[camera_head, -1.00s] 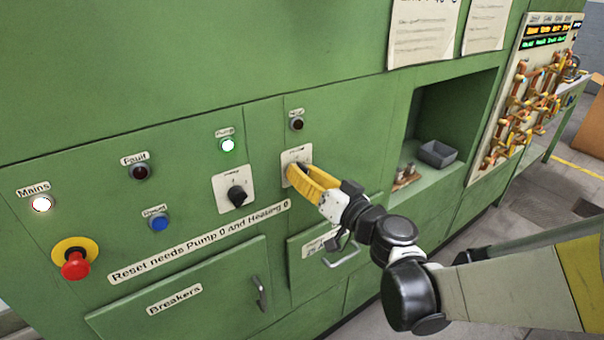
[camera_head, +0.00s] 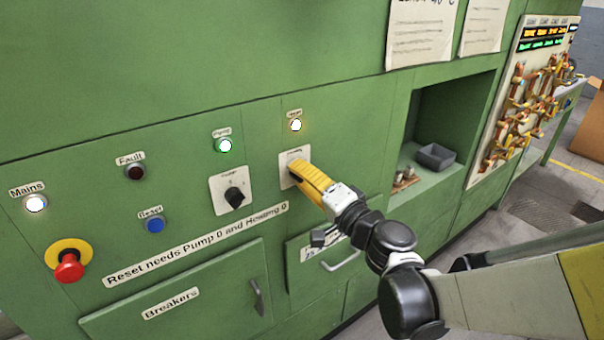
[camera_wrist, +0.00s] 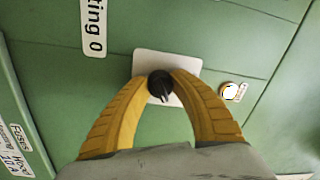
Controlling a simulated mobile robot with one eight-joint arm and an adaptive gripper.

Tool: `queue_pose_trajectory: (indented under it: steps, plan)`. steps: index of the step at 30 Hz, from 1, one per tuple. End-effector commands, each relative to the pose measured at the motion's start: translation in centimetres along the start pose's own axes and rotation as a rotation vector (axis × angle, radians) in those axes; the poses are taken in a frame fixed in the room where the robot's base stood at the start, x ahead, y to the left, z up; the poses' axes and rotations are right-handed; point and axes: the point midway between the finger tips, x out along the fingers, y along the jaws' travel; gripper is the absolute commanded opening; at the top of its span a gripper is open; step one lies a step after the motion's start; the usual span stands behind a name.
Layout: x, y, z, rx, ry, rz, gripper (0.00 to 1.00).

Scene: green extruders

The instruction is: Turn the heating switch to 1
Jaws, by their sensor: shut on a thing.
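The heating switch is a black knob (camera_wrist: 160,84) on a white plate (camera_head: 287,160). In the wrist view the knob sits between the tips of my yellow gripper (camera_wrist: 160,86), which is shut on it. In the head view my gripper (camera_head: 300,174) covers the knob, and only part of the plate shows. The heating lamp (camera_head: 295,125) above the plate is lit white; it also shows lit in the wrist view (camera_wrist: 229,91). The numbers on the plate cannot be read.
The pump switch (camera_head: 235,197) is left of my gripper, under a lit green lamp (camera_head: 226,146). The mains lamp (camera_head: 36,203) is lit and the fault lamp (camera_head: 135,172) is dark. A red emergency button (camera_head: 69,267) sticks out at lower left. A drawer handle (camera_head: 341,261) is below my arm.

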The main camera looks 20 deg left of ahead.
Motion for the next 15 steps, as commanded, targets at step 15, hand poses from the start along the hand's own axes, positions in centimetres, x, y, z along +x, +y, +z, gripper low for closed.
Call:
queue_pose_trajectory:
  steps: [15]
  plan:
    - [-0.03, 0.04, 0.04, 0.055, 0.002, 0.000, 0.00]
